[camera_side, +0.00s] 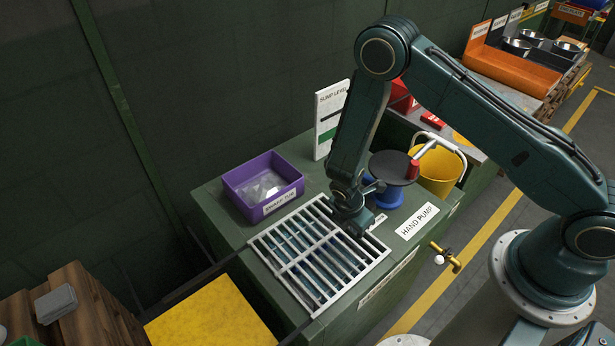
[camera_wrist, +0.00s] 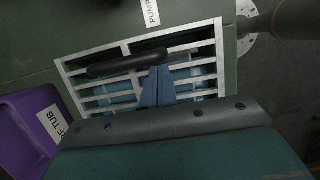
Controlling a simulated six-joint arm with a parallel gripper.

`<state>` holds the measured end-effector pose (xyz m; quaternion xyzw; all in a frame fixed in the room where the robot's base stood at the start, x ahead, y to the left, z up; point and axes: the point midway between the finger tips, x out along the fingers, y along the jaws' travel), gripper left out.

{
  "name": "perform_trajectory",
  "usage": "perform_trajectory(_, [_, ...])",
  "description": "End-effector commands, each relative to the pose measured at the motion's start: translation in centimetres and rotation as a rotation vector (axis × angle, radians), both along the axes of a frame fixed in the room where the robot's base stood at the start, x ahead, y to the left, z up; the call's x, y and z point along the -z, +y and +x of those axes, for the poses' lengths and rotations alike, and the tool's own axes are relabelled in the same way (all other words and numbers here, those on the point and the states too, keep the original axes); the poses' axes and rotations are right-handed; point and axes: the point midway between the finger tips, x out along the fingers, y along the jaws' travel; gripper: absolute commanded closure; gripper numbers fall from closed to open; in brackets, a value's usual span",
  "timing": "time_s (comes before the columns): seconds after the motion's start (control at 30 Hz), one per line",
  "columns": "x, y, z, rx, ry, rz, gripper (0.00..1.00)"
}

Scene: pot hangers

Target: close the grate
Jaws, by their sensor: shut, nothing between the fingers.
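The white barred grate (camera_side: 318,252) lies over the opening in the green cabinet top, with blue showing between its bars. It looks flat or nearly flat in the side view; I cannot tell whether it is fully seated. In the wrist view the grate (camera_wrist: 95,93) carries a dark bar-shaped handle (camera_wrist: 115,65). My gripper (camera_side: 356,230) is shut and empty, low over the back right part of the grate. In the wrist view its closed fingertips (camera_wrist: 158,70) are beside the right end of the handle. I cannot tell whether they touch it.
A purple tub (camera_side: 247,198) stands behind the grate, with a white sump level sign (camera_side: 330,110) further back. A blue hand pump (camera_side: 388,192) and a yellow bucket (camera_side: 438,172) are at the right. A yellow panel (camera_side: 212,318) lies at the front left.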

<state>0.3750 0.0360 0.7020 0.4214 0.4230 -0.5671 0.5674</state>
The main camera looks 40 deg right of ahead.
Motion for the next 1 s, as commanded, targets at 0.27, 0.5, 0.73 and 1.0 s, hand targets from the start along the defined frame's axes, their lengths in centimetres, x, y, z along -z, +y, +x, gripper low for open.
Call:
perform_trajectory(0.27, [-0.5,2.1,0.0,-0.002,-0.002,-0.004,1.00])
perform_trajectory(0.5, [-2.4,4.4,0.1,-0.002,-0.004,0.003,1.00])
perform_trajectory(0.73, [-5.5,5.4,0.0,-0.002,-0.004,0.004,1.00])
perform_trajectory(1.0, [-8.7,6.4,0.0,-0.002,-0.003,0.004,1.00])
